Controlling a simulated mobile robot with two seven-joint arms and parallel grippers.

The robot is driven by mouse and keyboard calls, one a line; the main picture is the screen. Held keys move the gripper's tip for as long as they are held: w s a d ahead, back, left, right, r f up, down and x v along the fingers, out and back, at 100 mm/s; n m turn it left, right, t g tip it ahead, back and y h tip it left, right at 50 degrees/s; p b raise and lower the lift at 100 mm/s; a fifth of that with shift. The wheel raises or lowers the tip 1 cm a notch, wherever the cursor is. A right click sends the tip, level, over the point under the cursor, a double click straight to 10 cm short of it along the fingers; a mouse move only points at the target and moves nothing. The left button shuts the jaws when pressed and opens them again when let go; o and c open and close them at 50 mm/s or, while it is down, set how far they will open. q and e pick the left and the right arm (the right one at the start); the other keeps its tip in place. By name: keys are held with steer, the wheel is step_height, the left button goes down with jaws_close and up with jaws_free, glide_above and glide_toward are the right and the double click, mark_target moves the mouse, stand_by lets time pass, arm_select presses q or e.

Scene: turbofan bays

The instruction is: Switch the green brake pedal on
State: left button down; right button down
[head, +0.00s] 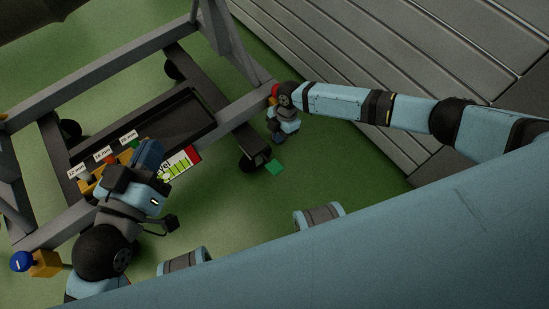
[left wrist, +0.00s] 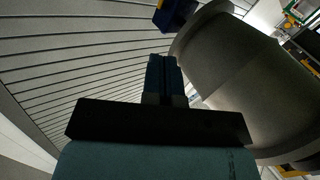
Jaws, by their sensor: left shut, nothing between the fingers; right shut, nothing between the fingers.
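The green pedal (head: 275,167) is a small flat green plate beside a caster wheel at the right corner of the stand, just above the green floor. Whether it is tilted is too small to tell. My right gripper (head: 282,138) points down a little above and to the right of the pedal, apart from it in the picture; its fingers are hard to make out. My left gripper (head: 149,153) is over the front beam of the stand, far left of the pedal. In the left wrist view its blue fingers (left wrist: 163,78) are shut and empty.
The grey wheeled stand (head: 105,70) fills the left, with labelled parts and a black tray (head: 170,125) on it. A blue knob (head: 21,261) on a yellow block is at lower left. A slatted grey wall (head: 350,50) stands behind. A large grey cylinder (left wrist: 235,75) shows in the left wrist view.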

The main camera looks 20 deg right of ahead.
mark_target(274, 169)
stand_by(0.3)
